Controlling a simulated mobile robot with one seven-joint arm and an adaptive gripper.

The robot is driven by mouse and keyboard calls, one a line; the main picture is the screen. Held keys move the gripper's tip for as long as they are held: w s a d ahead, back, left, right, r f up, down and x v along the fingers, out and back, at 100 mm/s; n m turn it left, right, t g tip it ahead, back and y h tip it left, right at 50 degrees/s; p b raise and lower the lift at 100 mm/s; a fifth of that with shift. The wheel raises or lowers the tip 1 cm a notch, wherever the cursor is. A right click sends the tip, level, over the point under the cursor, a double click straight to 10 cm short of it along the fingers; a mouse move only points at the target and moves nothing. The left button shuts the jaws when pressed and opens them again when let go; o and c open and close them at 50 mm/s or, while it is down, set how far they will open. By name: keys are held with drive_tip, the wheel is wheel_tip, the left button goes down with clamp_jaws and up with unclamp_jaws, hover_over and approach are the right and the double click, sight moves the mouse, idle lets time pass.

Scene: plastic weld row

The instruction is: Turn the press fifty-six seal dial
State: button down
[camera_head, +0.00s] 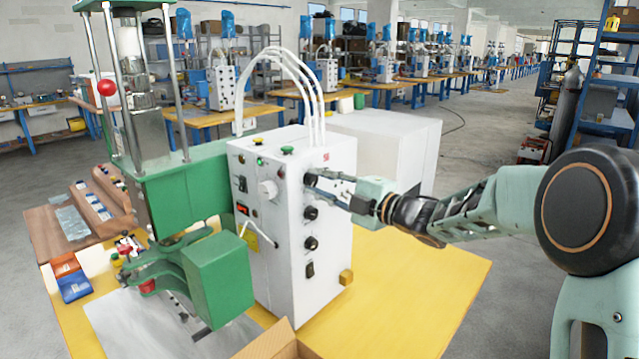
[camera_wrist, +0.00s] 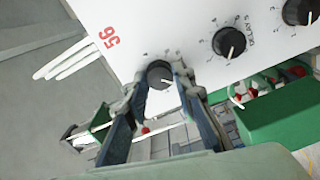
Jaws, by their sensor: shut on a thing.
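The white control box (camera_head: 275,215) of the press stands on the yellow table, with a column of black dials on its right-hand face. In the wrist view the face carries a red "56" (camera_wrist: 109,37). The top black dial (camera_wrist: 160,73), with a white pointer line, sits between my fingertips. My gripper (camera_wrist: 161,83) is shut on this dial from both sides. A second dial (camera_wrist: 229,42), marked "DELAY S", sits beside the gripped one, apart from my fingers.
Lower on the face are another dial (camera_head: 310,243) and a black switch (camera_head: 310,269). White hoses (camera_head: 285,70) rise from the box. The green press (camera_head: 205,265) is to its left. The yellow table (camera_head: 420,280) is clear on the right.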

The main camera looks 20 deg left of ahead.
drive_tip(key=shift+m, duration=0.4)
drive_tip(key=m+p, duration=0.2)
drive_tip(key=m, duration=0.2)
drive_tip(key=shift+r+m+p, duration=0.1)
drive_tip(key=shift+m+p, duration=0.2)
drive_tip(key=shift+p, duration=0.05)
drive_tip(key=shift+m+p, duration=1.4)
drive_tip(key=shift+m, duration=1.2)
drive_tip(key=c, duration=1.6)
unclamp_jaws()
drive_tip(key=shift+d, duration=0.15)
drive_tip(key=v, duration=1.1)
drive_tip(key=shift+s+d, duration=0.2)
drive_tip(key=shift+d, duration=0.15)
